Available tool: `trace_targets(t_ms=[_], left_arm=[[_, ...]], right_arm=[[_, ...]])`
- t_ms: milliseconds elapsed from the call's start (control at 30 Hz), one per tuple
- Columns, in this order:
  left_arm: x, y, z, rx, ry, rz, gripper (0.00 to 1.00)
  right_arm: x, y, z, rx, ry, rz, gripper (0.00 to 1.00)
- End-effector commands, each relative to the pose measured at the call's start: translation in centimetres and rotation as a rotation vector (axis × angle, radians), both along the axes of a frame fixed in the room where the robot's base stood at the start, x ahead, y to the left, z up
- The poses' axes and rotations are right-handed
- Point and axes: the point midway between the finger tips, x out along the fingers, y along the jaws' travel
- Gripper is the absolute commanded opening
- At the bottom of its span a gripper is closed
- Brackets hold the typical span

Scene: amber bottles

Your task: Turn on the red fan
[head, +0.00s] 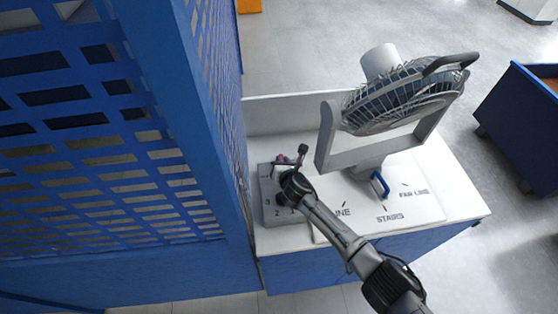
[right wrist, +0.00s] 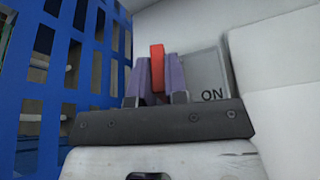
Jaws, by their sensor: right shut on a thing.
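A large fan (head: 400,100) with a grey frame and dark wire cage stands on the white counter, tilted in its bracket; no red shows on it. My left gripper is not in view.
A blue perforated panel (head: 90,150) rises close on the left of the switch box. A blue bin (head: 520,120) is at the right, with open floor between.

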Motion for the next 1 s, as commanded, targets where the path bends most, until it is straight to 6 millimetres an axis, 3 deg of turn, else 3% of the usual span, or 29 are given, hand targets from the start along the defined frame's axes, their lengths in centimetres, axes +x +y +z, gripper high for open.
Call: trace_targets(t_ms=[333,833,867,1000], left_arm=[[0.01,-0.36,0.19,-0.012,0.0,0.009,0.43],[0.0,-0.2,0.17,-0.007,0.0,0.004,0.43],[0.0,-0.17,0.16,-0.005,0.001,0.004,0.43],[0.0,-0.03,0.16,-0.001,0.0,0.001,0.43]], right_arm=[[0.08,-0.56,-0.14,0.108,0.009,0.0,0.0],[0.09,-0.65,-0.2,0.124,0.011,-0.001,0.0],[0.09,-0.65,-0.2,0.124,0.011,-0.001,0.16],[0.09,-0.65,-0.21,0.122,0.011,-0.001,0.29]])
